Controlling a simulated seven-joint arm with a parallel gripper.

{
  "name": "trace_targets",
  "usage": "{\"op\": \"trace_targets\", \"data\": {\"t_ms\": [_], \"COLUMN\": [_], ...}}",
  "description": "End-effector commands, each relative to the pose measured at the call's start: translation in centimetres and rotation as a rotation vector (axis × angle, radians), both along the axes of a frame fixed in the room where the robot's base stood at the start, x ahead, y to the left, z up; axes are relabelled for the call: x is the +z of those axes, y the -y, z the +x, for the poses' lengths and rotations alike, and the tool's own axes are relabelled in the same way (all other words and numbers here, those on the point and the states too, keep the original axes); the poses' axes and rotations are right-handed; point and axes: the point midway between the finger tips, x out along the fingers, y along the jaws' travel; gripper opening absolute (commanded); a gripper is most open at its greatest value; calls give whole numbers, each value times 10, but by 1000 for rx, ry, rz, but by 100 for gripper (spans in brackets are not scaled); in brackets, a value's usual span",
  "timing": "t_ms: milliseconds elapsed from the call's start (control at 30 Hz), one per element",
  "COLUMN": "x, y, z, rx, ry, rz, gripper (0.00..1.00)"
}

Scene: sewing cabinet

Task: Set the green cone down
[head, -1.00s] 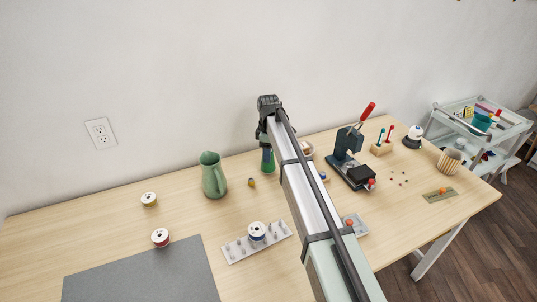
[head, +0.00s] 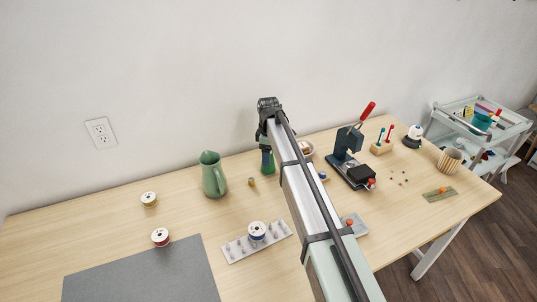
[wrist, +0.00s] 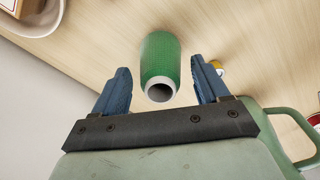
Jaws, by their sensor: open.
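The green cone (wrist: 161,58) stands on the wooden table, with its pale hollow top facing the wrist camera. In the head view the green cone (head: 268,169) shows only in part beneath my gripper, with my arm close beside it. My gripper (wrist: 160,88) is open in the wrist view, with one blue finger on each side of the cone's top and a visible gap on both sides. In the head view my gripper (head: 266,150) is above the cone, and its fingers are hard to make out.
A green pitcher (head: 213,176) stands left of the cone, with a small yellow-and-blue item (head: 251,181) between them. A bowl (head: 305,148) is close on the right, partly behind my arm. A spool rack (head: 240,249) lies in front.

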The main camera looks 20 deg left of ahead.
Motion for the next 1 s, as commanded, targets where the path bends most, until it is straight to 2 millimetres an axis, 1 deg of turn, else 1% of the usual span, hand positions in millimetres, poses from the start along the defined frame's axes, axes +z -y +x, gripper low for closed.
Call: {"op": "trace_targets", "data": {"t_ms": [133,233,500,600,700,833,1000], "x": [8,21,71,89,102,115,122], "y": [0,0,-1,-1,-1,0,0], "z": [0,1,1,1,1,0,0], "rx": [0,0,0,0,0,0,0], "ry": [0,1,1,2,1,1,-1], "rz": [0,1,1,1,0,0,0], "gripper": [74,74,74,74,74,74,74]}}
